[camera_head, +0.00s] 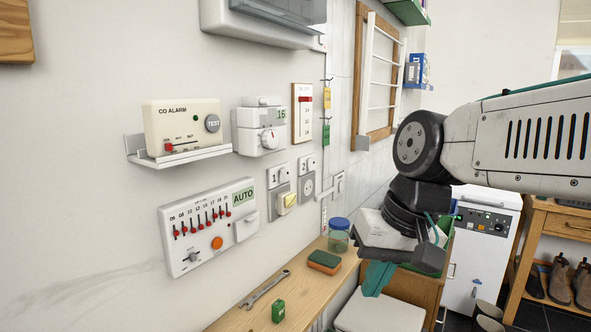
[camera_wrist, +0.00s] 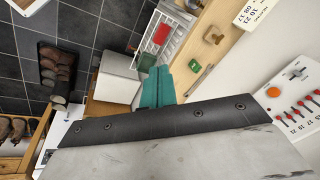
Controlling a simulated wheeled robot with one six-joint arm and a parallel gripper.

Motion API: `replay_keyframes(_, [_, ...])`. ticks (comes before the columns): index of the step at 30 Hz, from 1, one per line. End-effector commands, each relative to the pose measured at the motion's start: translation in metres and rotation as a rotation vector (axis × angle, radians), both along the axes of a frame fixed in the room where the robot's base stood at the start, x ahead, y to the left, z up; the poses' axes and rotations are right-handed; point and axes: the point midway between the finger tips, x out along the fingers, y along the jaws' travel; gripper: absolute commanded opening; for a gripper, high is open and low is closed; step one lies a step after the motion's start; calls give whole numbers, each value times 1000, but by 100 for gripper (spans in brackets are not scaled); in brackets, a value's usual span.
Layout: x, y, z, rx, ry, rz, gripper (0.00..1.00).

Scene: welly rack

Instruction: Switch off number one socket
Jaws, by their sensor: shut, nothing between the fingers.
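The number one socket (camera_head: 274,179) is on the wall, a pale plate marked 1 with a small rocker switch on its upper part. A plug with a yellow face (camera_head: 287,202) sits in its lower part. I cannot tell the rocker's position at this size. The number two socket (camera_head: 307,171) is just to its right, with nothing plugged into it. My gripper (camera_head: 377,279) is right of and lower than both sockets, away from the wall. Its teal fingers are shut and empty, and show in the wrist view (camera_wrist: 155,87). I cannot make out the sockets in the wrist view.
A timer panel (camera_head: 211,228) and a CO alarm (camera_head: 182,128) are on the wall to the left. A thermostat dial box (camera_head: 262,130) is above the sockets. Below, a wooden shelf (camera_head: 251,318) holds a wrench (camera_head: 264,289), a sponge (camera_head: 324,262) and a blue-lidded jar (camera_head: 339,236).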

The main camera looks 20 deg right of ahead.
Motion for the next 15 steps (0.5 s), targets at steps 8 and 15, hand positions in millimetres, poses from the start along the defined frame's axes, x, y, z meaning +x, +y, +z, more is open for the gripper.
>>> replay_keyframes(8, [163, -26, 102, 459, -169, -454, 0])
replay_keyframes(15, [221, -57, 141, 641, -244, -618, 0])
